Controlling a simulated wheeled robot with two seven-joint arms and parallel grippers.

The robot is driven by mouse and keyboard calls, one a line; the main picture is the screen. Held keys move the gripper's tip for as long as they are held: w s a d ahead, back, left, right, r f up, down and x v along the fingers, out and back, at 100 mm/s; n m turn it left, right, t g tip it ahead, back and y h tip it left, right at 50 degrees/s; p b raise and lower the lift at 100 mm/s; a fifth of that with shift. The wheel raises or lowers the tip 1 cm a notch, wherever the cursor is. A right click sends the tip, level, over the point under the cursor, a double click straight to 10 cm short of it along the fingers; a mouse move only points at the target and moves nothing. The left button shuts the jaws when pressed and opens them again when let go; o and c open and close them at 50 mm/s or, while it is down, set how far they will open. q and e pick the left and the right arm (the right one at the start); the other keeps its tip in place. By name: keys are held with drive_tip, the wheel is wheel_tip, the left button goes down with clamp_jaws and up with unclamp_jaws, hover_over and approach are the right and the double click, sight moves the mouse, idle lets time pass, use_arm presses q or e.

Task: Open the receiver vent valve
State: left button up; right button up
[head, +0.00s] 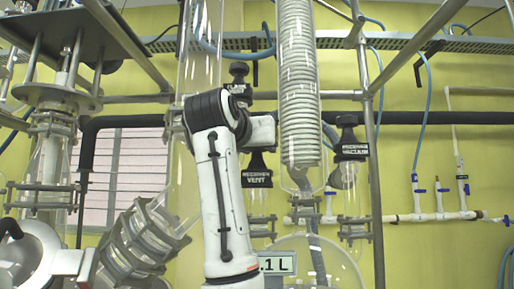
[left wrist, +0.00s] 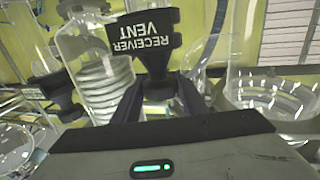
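The receiver vent valve (head: 257,178) has a black handle with a white "RECEIVER VENT" label and sits on clear glassware at the middle of the head view. In the left wrist view the handle (left wrist: 148,40) appears upside down at the top centre. My left gripper (left wrist: 160,86) has its two dark fingers spread, one on each side of the handle's narrow end. Whether either finger touches it, I cannot tell. In the head view my white arm covers much of this place and hides the fingers. My right gripper is not in view.
A similar black labelled valve (head: 350,150) stands to the right, and another black valve (head: 239,82) is above. A glass condenser coil (head: 299,85), metal frame rods (head: 370,140) and a round flask (head: 340,265) leave tight room around the arm. A yellow wall is behind.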

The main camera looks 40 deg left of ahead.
use_arm(q)
drive_tip(key=n+g+y+p, duration=0.1)
drive_tip(key=y, duration=0.1)
drive_tip(key=n+g+y+p, duration=0.1)
drive_tip(key=n+y, duration=0.1)
drive_tip(key=n+g+y+p, duration=0.1)
drive_tip(key=y+p, duration=0.1)
drive_tip(key=shift+r+n+g, duration=0.25)
drive_tip(key=shift+n+g, duration=0.05)
drive_tip(key=n+g+y+p, duration=0.2)
drive_tip(key=shift+d+g+y+p, duration=0.1)
drive_tip(key=shift+g+y+p, duration=0.2)
drive_tip(key=shift+g+y, duration=0.1)
drive_tip(key=shift+f+n+g+y, duration=0.2)
drive_tip(key=shift+n+g+y, duration=0.1)
drive_tip(key=shift+n+g, duration=0.25)
drive_tip(key=shift+n+g+y, duration=0.3)
drive_tip(key=shift+n+g, duration=0.15)
drive_tip(key=shift+g, duration=0.1)
drive_tip(key=o, duration=0.9)
drive_tip(key=shift+s, duration=0.15)
drive_tip(key=shift+c, duration=0.2)
drive_tip(key=shift+b, duration=0.3)
